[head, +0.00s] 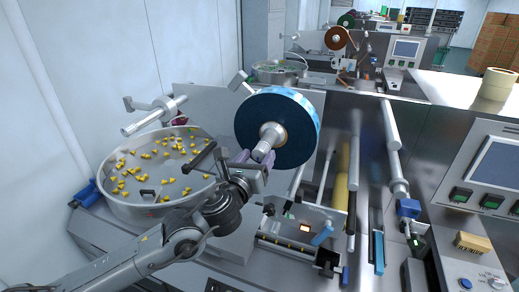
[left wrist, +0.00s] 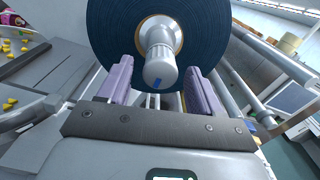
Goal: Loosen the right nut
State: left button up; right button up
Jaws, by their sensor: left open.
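The right nut (head: 264,147) is a silver cylinder at the centre of a dark blue film roll (head: 298,115). In the left wrist view the nut (left wrist: 160,68) has a small blue mark on its rounded end and stands out from the face of the roll (left wrist: 105,28). My left gripper (head: 250,160) is open in front of the roll. Its two purple fingers (left wrist: 159,78) lie on either side of the nut, with visible gaps to it. I cannot tell how deep they reach along it. My right gripper is not in view.
An empty silver spindle (head: 152,117) stands to the left. Below it is a round metal bowl (head: 118,205) with several yellow pieces. Rollers (head: 392,150) and a control panel (head: 490,165) lie to the right. A tan tape roll (head: 497,84) sits on the white surface.

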pick_arm(q)
jog(key=shift+x, duration=1.05)
jog(key=c, duration=1.1)
jog(key=shift+o, duration=0.2)
jog(key=shift+f, duration=0.1)
